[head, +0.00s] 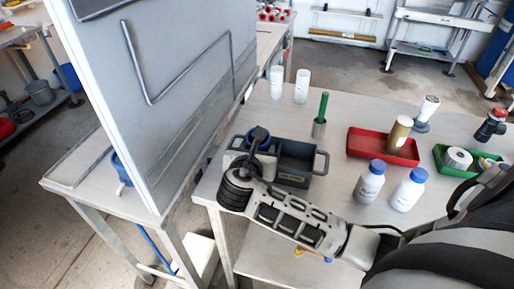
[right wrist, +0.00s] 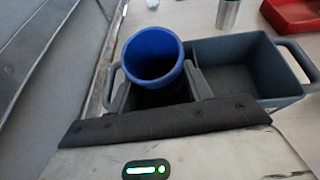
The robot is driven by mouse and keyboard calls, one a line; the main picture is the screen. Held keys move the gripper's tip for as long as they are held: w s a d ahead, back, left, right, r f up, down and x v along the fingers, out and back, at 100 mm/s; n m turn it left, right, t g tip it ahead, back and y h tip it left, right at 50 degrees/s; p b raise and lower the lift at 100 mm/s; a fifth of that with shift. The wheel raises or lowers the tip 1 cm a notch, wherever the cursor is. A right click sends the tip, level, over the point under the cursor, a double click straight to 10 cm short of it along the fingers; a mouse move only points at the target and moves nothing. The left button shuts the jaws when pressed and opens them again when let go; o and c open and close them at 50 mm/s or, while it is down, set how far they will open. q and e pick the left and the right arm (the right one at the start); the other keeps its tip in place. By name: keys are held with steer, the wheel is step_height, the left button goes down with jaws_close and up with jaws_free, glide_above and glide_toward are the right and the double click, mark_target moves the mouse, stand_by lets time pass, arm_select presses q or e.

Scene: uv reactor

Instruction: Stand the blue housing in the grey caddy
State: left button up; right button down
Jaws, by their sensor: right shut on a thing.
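The blue housing (head: 258,134) is a round, hollow cup with its open mouth facing up. In the right wrist view the housing (right wrist: 150,56) sits between the two fingers of my right gripper (right wrist: 163,88), which is shut on it. The grey caddy (head: 298,150) is an open tray with a handle at each end. The housing is over or inside the caddy's left part; its lower end is hidden, so I cannot tell whether it touches the floor. The caddy's right compartment (right wrist: 240,62) is empty. My right gripper (head: 256,153) partly covers the caddy's left end.
A large grey panel (head: 170,80) stands close to the left. A metal cup with a green stick (head: 321,115) stands behind the caddy. A red tray (head: 375,148), two blue-capped bottles (head: 369,182) and a green tray (head: 449,165) are to the right. Two white cylinders (head: 302,87) stand at the back.

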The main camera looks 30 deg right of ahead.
steer(key=c, duration=0.9)
jaws_free()
steer(key=shift+r, duration=0.1)
steer(key=shift+r, duration=0.25)
steer(key=v, duration=1.2)
steer(key=shift+f, duration=0.2)
